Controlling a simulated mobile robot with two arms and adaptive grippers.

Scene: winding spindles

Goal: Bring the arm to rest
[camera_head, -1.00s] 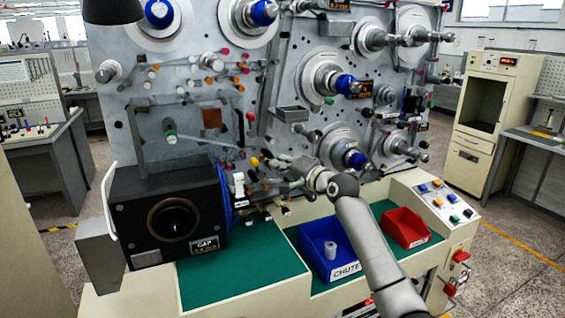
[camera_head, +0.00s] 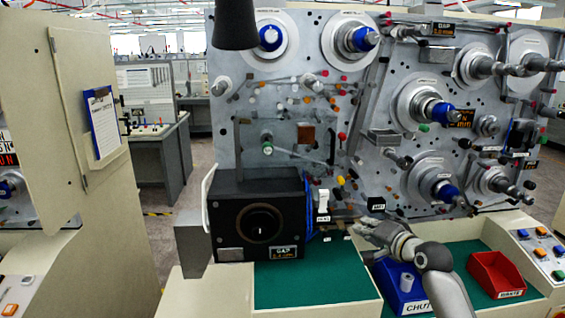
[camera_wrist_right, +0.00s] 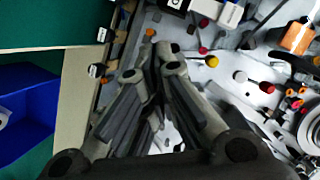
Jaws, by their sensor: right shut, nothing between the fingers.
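My right arm comes in from the bottom right in the head view. Its gripper (camera_head: 362,232) is in front of the machine's lower ledge, right of the black gap unit (camera_head: 230,212). In the right wrist view the fingers (camera_wrist_right: 155,65) come together at their tips, with nothing between them. Whether they touch the machine cannot be told. My left gripper is in neither view.
The winding machine's panel (camera_head: 285,190) carries several spindles and knobs. A blue chute bin (camera_head: 390,295) stands under my right forearm, with a red waste bin (camera_head: 497,272) to its right. The green mat (camera_head: 310,285) left of them is clear. A beige cabinet (camera_head: 60,100) stands at the left.

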